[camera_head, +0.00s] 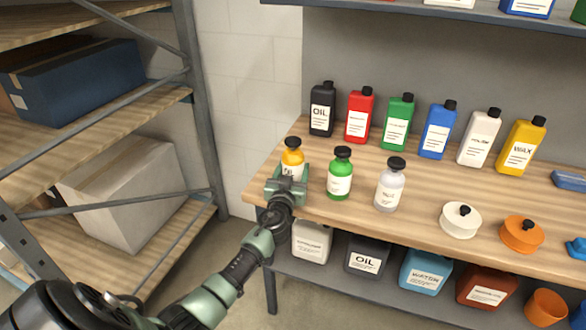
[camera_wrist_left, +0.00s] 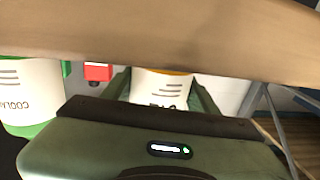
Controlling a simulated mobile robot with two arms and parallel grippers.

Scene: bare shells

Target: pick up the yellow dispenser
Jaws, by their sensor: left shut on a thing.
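The yellow dispenser (camera_head: 292,157), with a black cap and a white label, is at the left end of the wooden workbench top. My left gripper (camera_head: 288,183) is shut on its body from the front. In the left wrist view the dispenser's white label (camera_wrist_left: 160,90) shows between the two green fingers (camera_wrist_left: 162,95), seen upside down. Its lower part is hidden by the gripper in the head view. I cannot tell whether its base touches the bench. My right gripper is not in view.
A green dispenser (camera_head: 340,178) stands close on the right, then a clear one (camera_head: 389,188). Several bottles, from black (camera_head: 321,112) to yellow (camera_head: 521,149), line the back. White (camera_head: 460,220) and orange (camera_head: 521,234) round containers sit right. A metal shelf (camera_head: 200,100) stands left.

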